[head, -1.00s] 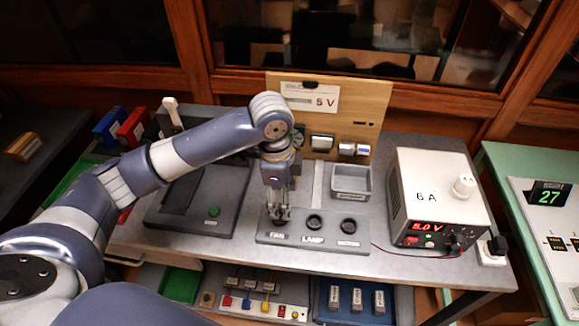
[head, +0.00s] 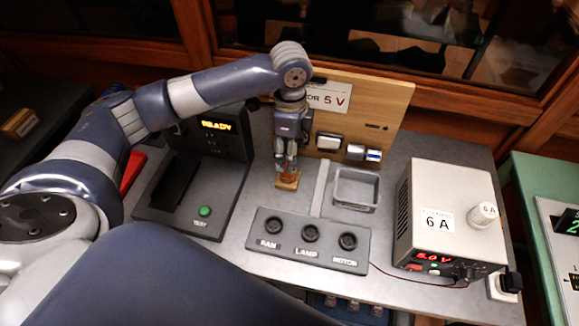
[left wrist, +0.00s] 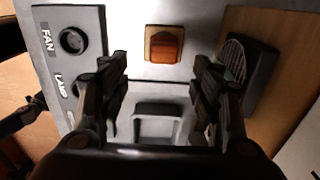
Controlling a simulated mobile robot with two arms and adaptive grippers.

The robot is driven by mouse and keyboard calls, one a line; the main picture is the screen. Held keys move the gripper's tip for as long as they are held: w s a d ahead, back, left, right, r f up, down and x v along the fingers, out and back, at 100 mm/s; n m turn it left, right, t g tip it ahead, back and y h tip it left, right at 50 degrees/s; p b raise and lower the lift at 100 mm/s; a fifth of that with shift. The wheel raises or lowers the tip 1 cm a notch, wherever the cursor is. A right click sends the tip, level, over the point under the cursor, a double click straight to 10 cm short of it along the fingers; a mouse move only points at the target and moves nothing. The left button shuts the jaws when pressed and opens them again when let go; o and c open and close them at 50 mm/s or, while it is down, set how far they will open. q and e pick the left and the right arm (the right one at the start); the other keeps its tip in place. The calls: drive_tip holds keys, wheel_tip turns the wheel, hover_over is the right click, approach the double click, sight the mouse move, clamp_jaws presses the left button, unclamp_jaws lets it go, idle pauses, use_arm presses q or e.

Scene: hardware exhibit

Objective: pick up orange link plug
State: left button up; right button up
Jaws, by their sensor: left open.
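The orange link plug (left wrist: 165,48) sits on a small tan wooden base in the left wrist view, ahead of the fingertips and between their lines. In the head view the plug's wooden base (head: 288,181) shows on the grey bench behind the socket panel, with the plug itself partly hidden by my gripper. My left gripper (head: 286,166) points down over the plug. Its two fingers are spread with nothing between them in the left wrist view (left wrist: 162,72). My right gripper is in neither view.
The socket panel (head: 307,256) labelled FAN, LAMP and MOTOR lies in front. A grey tray (head: 355,203) is to the right, a power supply (head: 455,184) farther right. A dark tester (head: 228,191) reading READY is left. A wooden board (head: 380,95) stands behind.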

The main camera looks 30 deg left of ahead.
use_arm(q)
drive_tip(key=shift+f, duration=0.95)
wheel_tip(320, 180, down, 4)
drive_tip(key=shift+w+a+f+p, duration=0.1)
drive_tip(key=shift+w+a+p, duration=0.05)
drive_tip(key=shift+p, duration=0.45)
drive_tip(key=shift+f, duration=0.6)
drive_tip(key=shift+c, duration=1.1)
drive_tip(key=c, duration=0.9)
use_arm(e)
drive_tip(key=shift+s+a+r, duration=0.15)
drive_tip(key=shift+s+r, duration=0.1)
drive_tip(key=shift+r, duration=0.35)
